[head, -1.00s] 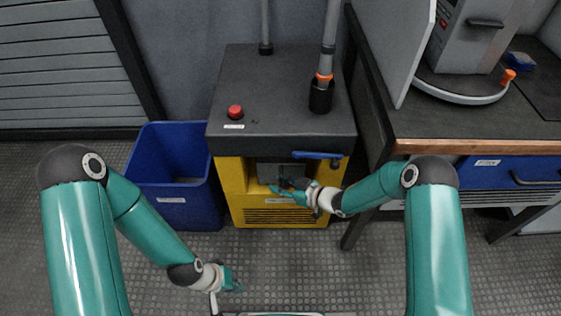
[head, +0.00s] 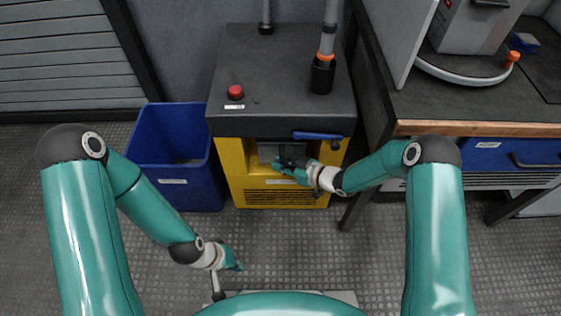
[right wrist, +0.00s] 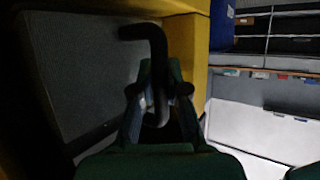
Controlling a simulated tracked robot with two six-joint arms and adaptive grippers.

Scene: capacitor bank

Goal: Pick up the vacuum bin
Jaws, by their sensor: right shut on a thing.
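My right gripper (head: 287,163) is at the bin's front, shut on this handle, which runs down between the fingers (right wrist: 160,90) in the wrist view. The hand hides part of the bin in the head view. My left gripper (head: 237,265) hangs low over the floor, apart from everything; its fingers are too small to judge.
A blue lever (head: 317,136) sits just above the recess, under the unit's dark top (head: 285,80) with a red button (head: 236,92). A blue waste bin (head: 178,180) stands to the left. A workbench (head: 470,128) stands to the right. The floor in front is clear.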

